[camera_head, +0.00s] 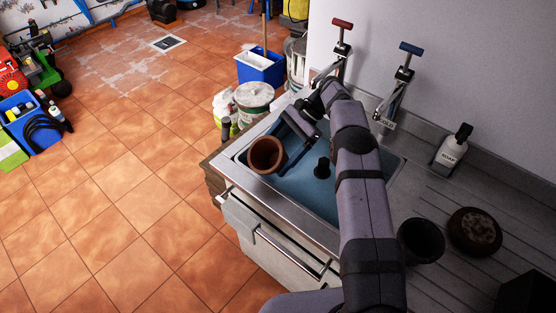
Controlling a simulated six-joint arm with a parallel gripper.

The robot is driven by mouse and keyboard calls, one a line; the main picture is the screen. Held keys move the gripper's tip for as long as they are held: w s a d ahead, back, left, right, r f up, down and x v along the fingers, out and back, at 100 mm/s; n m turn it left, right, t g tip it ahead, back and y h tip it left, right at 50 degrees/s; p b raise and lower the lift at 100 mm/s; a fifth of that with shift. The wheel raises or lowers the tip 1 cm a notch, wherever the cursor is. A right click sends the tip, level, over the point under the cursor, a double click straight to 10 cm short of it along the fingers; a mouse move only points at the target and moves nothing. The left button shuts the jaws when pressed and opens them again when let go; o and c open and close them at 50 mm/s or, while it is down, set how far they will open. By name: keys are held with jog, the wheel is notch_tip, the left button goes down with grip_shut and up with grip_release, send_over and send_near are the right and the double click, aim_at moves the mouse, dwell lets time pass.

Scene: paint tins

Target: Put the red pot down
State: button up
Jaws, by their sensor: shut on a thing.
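The red pot (276,163) is a small brownish-red clay pot, tilted with its open mouth facing the camera. It is over the left part of the blue sink basin (305,192), near the sink's left rim. My gripper (286,150) is at the pot's right side and shut on it. The fingertips are partly hidden, and I cannot tell whether the pot touches the basin.
A black upright piece (322,170) stands in the basin. Red-handled (341,38) and blue-handled (402,70) taps rise behind. A soap bottle (450,150), a dark pot (421,241) and a round brown thing (475,231) occupy the right drainboard.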

aim_at(274, 154)
jog(key=w+f+m+t+y+b, duration=0.1)
jog(key=m, duration=0.1)
jog(key=w+f+m+t+y, duration=0.1)
jog(key=shift+w+a+m+b, duration=0.1)
jog(key=shift+w+m+b, duration=0.2)
jog(key=shift+m+b, duration=0.1)
jog(key=f+m+t+y, duration=0.1)
jog(key=w+f+m+t+y+b, duration=0.1)
jog(key=m+t, duration=0.1)
jog(key=shift+f+m+t, duration=0.15)
jog(key=shift+m+t, duration=0.15)
jog(key=d+f+m+t+b, duration=0.1)
jog(key=m+t, duration=0.1)
jog(key=d+f+m+t+b, duration=0.1)
jog(key=m+t, duration=0.1)
jog(key=t, duration=0.1)
jog(key=w+f+m+t+b, duration=0.1)
jog(key=m+t, duration=0.1)
jog(key=shift+w+d+f+t, duration=0.1)
jog(key=shift+d+f+t, duration=0.15)
jog(key=shift+d+t, duration=0.15)
jog(key=shift+f+b, duration=2.15)
jog(key=shift+f, duration=1.2)
jog(key=shift+f+b, duration=0.6)
jog(key=o, duration=1.1)
